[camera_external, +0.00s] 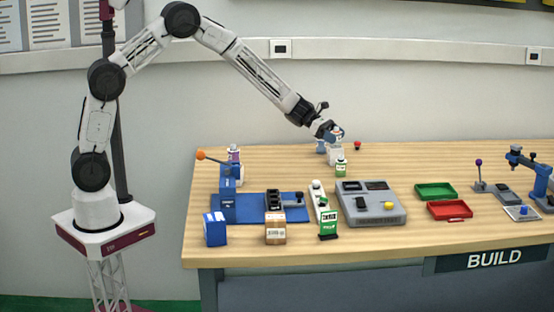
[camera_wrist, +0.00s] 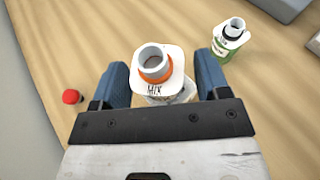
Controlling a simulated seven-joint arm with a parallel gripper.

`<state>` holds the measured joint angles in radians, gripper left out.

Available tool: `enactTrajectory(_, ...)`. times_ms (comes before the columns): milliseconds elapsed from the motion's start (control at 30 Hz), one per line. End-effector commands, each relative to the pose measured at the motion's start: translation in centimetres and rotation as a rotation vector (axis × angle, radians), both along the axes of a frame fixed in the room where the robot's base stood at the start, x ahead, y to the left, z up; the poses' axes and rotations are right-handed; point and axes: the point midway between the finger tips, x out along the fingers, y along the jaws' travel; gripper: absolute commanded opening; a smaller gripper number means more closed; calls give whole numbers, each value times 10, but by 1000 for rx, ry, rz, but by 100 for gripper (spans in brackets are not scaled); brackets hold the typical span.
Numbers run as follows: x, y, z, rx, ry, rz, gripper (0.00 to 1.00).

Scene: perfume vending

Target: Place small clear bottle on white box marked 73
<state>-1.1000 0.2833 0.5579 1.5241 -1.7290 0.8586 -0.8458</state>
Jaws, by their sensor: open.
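My gripper (camera_wrist: 165,85) is open, its two blue fingers on either side of a white bottle with an orange collar and an open top (camera_wrist: 158,78). The bottle's front is lettered, apparently "MIX", and its lower part is partly hidden by my gripper. In the external view my gripper (camera_external: 334,135) is low at the back of the table, over this whitish bottle (camera_external: 335,157). A small bottle with a green label and a dark neck ring (camera_wrist: 229,42) stands just to the right; it also shows in the external view (camera_external: 340,168). I cannot make out a box marked 73.
A red cap (camera_wrist: 72,97) lies left of my gripper. A purple-labelled bottle (camera_external: 234,153), a blue press (camera_external: 229,180), a grey device (camera_external: 370,205), green (camera_external: 436,191) and red trays (camera_external: 450,209), and small boxes (camera_external: 215,228) stand on the table.

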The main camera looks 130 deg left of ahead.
Motion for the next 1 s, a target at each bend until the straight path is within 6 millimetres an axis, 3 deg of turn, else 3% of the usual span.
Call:
enactTrajectory(600, -79, -12, 34, 1, 0, 3, 69)
enactTrajectory(800, -98, -15, 42, 1, 0, 1, 69)
enactTrajectory(1000, -105, -17, 44, 0, 0, 1, 69)
